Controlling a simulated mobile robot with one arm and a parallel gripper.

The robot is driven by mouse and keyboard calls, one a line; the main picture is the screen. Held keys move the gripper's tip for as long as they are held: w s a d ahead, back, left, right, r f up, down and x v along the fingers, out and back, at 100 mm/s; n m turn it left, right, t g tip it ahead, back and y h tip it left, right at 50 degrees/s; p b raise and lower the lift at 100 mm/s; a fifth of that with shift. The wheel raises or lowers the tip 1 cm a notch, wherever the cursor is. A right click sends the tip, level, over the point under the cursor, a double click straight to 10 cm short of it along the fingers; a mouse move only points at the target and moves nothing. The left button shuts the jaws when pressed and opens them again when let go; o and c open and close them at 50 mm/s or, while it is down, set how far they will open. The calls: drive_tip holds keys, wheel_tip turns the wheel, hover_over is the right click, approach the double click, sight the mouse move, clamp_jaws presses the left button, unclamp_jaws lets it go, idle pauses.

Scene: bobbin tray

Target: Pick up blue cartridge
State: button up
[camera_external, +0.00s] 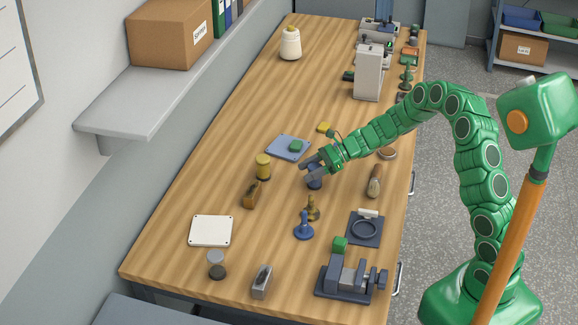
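A dark blue cylinder (314,182), which looks like the blue cartridge, stands on the wooden bench beneath my gripper. Its upper part is partly hidden by the grey fingers. My gripper (309,169) reaches in from the right, its two fingers pointing left and spread apart with a gap between them. The fingers overlap the top of the cylinder in the picture; I cannot tell whether they touch it. A second blue thing (304,227), with a round base and a narrow top, stands nearer the front of the bench.
A yellow spool (263,167), a brass piece (312,208), a wooden-handled tool (374,181) and a grey vise (350,278) stand around. The bench (225,110) is clear toward the back left.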

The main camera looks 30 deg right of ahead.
drive_tip(key=c, duration=0.5)
drive_tip(key=shift+r, duration=0.45)
wheel_tip(320, 180, up, 2)
drive_tip(key=shift+r, duration=0.2)
drive_tip(key=s+d+r, duration=0.1)
drive_tip(key=s+r, duration=0.2)
drive_tip(key=s, duration=0.1)
drive_tip(key=s+d+r, duration=0.2)
drive_tip(key=s+r, duration=0.1)
drive_tip(key=s, duration=0.2)
drive_tip(key=s+d+r, duration=0.1)
drive_tip(key=s+r, duration=0.2)
drive_tip(key=s, duration=0.1)
drive_tip(key=shift+s+d+r, duration=0.15)
drive_tip(key=shift+d+r, duration=0.1)
drive_tip(key=shift+r, duration=0.15)
